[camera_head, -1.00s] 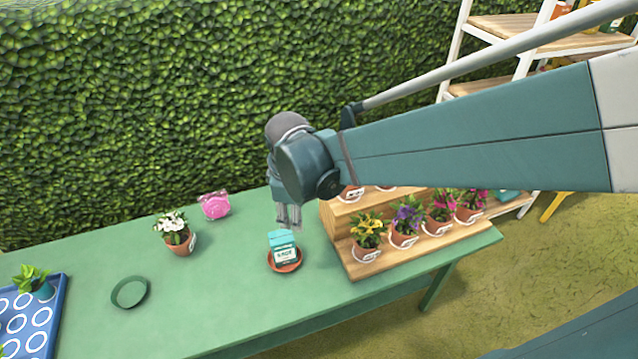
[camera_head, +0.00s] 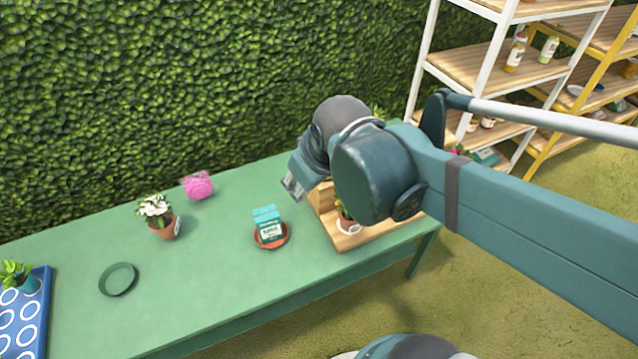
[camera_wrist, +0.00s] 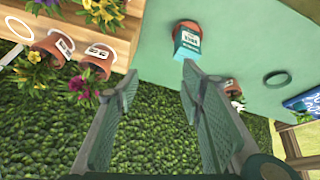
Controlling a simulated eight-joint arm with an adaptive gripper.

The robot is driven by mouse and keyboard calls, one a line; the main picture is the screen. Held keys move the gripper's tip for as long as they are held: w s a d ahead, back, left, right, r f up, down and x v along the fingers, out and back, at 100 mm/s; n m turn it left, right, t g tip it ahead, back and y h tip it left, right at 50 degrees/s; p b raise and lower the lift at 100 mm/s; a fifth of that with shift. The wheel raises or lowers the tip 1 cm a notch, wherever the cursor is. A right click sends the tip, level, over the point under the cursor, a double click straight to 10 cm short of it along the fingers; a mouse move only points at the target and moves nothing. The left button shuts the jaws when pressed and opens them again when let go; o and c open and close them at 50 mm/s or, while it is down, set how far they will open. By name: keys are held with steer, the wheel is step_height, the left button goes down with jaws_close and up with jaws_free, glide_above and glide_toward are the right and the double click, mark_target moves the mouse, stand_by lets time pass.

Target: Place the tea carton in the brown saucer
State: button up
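The tea carton (camera_head: 267,222) is a small teal box with a white label. It stands in the brown saucer (camera_head: 271,244), a round terracotta dish on the green table. The carton also shows in the wrist view (camera_wrist: 187,40), with the saucer's rim (camera_wrist: 188,24) behind it. My gripper (camera_head: 291,188) is above the table, up and to the right of the carton, clear of it. In the wrist view its two fingers (camera_wrist: 160,83) are spread apart with nothing between them.
A wooden step stand (camera_head: 350,238) with potted flowers is right of the saucer, partly hidden by my arm. A green saucer (camera_head: 118,279), a white-flowered pot (camera_head: 160,217), a pink object (camera_head: 198,186) and a blue tray (camera_head: 40,320) are to the left. The table's middle is clear.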

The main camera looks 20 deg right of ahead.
steer(key=shift+s+d+r+m+t, duration=0.25)
steer(key=shift+s+m, duration=0.3)
steer(key=shift+s, duration=0.05)
steer(key=shift+s+d+r+m+t, duration=0.2)
steer(key=shift+s+d+r+m, duration=0.1)
steer(key=shift+s+m, duration=0.3)
steer(key=shift+s+d+r+m+t, duration=0.2)
steer(key=shift+s+r+m+t, duration=0.05)
steer(key=shift+s+m, duration=0.3)
